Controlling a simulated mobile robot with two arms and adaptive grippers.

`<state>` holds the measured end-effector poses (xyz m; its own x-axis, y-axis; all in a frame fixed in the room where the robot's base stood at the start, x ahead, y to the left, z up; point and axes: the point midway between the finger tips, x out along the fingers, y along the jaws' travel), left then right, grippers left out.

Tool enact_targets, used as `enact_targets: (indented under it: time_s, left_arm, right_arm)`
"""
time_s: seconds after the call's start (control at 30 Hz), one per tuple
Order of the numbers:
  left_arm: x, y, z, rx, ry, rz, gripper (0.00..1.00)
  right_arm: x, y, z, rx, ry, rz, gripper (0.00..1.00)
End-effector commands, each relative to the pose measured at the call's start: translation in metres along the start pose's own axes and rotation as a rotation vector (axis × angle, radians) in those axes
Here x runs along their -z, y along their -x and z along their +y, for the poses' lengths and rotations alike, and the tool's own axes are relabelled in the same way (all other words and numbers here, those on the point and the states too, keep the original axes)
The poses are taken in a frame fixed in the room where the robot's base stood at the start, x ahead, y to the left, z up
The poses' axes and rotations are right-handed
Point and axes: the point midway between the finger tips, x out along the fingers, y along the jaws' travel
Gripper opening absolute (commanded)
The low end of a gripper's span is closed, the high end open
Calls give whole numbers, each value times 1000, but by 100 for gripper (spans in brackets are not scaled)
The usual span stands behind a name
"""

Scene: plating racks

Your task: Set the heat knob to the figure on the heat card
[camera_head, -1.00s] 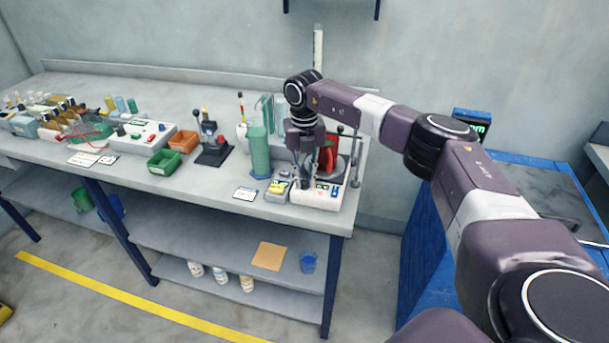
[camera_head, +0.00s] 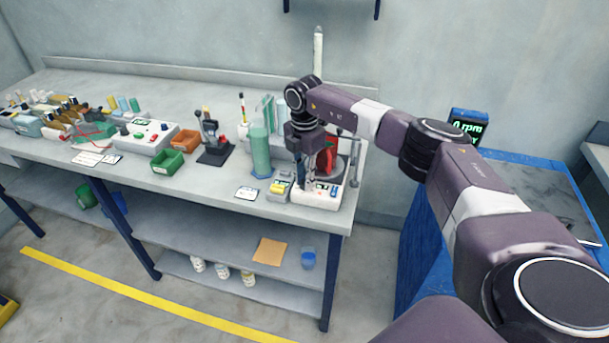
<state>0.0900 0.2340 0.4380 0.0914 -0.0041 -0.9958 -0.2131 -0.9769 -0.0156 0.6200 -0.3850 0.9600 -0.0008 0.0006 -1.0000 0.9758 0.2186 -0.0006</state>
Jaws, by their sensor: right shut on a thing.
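My right gripper (camera_head: 307,186) points down at the front of a white hotplate unit (camera_head: 325,203) near the right end of the bench. Its fingers are shut on a small part there, which looks like the heat knob; the fingers hide it, so I cannot read its setting. A small white card (camera_head: 247,193) lies flat on the bench, left of the unit; its print is too small to read, and I cannot tell if it is the heat card. My left gripper is not in view.
A small grey device with yellow (camera_head: 280,187) stands just left of the hotplate unit. A tall green cylinder (camera_head: 260,153) stands behind the card. A black-based press (camera_head: 214,148), a green bin (camera_head: 168,161) and an orange bin (camera_head: 186,141) stand further left.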

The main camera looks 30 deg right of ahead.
Motion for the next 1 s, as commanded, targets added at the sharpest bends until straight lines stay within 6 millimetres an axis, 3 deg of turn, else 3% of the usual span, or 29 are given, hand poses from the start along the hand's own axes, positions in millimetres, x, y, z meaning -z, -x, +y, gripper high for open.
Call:
enact_targets:
  time_s: [0.4,1.0]
  left_arm:
    - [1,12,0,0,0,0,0]
    - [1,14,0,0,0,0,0]
  right_arm:
    - [-2,3,1,-6,-246,-2,0]
    - [-2,2,2,-7,-302,-3,0]
